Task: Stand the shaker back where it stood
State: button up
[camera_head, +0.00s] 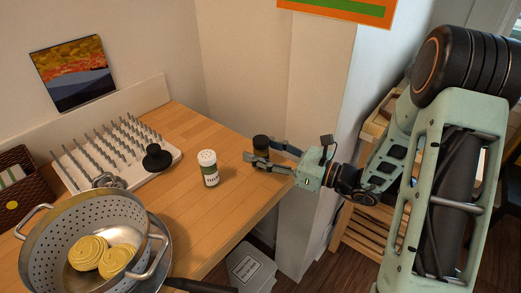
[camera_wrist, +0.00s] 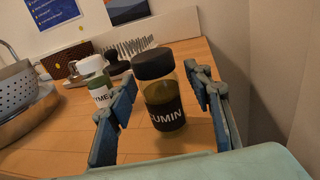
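A jar with a black lid and a dark label reading CUMIN (camera_wrist: 163,105) stands upright on the wooden counter, near its right end. Its black lid also shows in the head view (camera_head: 261,142), with the lower body mostly hidden by my fingers. My gripper (camera_head: 262,151) is open, with one blue-padded finger on each side of the cumin jar; contact with the jar cannot be told.
The wooden counter (camera_head: 230,210) is clear in front of the white-capped shaker. A spiked white board (camera_head: 110,155) with a black knobbed object (camera_head: 157,157) lies behind left. A steel colander (camera_head: 60,240) stands front left. A wall corner is close behind the gripper.

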jog(key=shift+r, duration=0.1)
jog(key=shift+s+d, duration=0.1)
jog(key=shift+d, duration=0.2)
jog(key=v, duration=1.1)
jog(key=shift+d, duration=0.2)
jog(key=shift+s, duration=0.1)
